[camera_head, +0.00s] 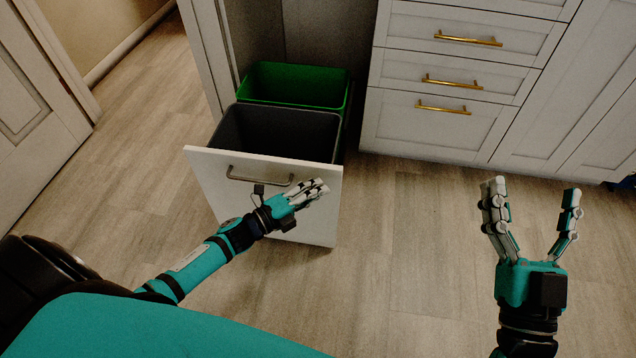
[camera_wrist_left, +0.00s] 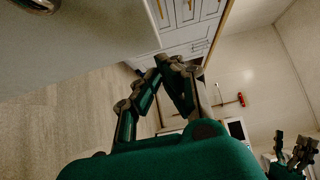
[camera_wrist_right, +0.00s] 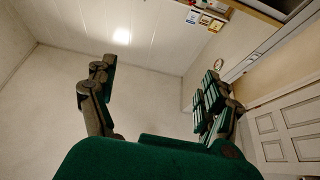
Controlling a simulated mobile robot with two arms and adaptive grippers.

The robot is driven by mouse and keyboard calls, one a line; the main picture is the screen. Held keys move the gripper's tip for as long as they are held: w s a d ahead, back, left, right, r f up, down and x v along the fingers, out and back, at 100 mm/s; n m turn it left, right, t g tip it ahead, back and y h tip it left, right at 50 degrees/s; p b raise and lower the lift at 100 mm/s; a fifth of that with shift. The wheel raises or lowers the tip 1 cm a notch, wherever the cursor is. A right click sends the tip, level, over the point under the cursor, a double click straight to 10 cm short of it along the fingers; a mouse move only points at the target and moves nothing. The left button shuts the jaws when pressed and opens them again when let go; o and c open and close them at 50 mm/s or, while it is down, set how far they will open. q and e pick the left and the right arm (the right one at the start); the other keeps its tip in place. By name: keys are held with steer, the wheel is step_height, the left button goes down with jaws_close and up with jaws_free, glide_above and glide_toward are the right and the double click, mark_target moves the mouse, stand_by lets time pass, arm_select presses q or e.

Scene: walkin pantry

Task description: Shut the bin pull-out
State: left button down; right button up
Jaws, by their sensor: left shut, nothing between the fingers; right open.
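The bin pull-out stands open, its white front panel (camera_head: 210,178) drawn out from the cabinet. It carries a dark grey bin (camera_head: 285,135) in front and a green bin (camera_head: 300,85) behind. A dark bar handle (camera_head: 250,178) is on the panel. My left gripper (camera_head: 318,188) is shut and empty, in front of the panel's upper right part, right of the handle; I cannot tell whether it touches. In the left wrist view its fingertips (camera_wrist_left: 172,62) meet near the panel (camera_wrist_left: 75,35). My right gripper (camera_head: 532,190) is open and empty, out over the floor to the right.
White drawers (camera_head: 445,75) with brass handles stand right of the pull-out. A white door (camera_head: 35,110) is at the left. The wooden floor (camera_head: 400,250) is clear in front of the drawers and between my arms.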

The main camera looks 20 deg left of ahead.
mark_target(333, 172)
arm_select(q)
steer(key=shift+w+a+b, duration=0.2)
steer(key=shift+w+a, duration=0.05)
steer(key=shift+w, duration=0.5)
steer(key=shift+w+a+b, duration=0.15)
steer(key=shift+w+a, duration=0.1)
steer(key=shift+w, duration=0.45)
arm_select(e)
steer(key=shift+s+r+t+y, duration=0.2)
steer(key=shift+s+r+t, duration=0.45)
steer(key=shift+r, duration=0.2)
steer(key=shift+s+r+t+y, duration=0.2)
steer(key=shift+s+r+t, duration=0.35)
steer(key=shift+r+t, duration=0.25)
arm_select(q)
steer(key=shift+w, duration=0.15)
arm_select(e)
steer(key=shift+s+d, duration=0.1)
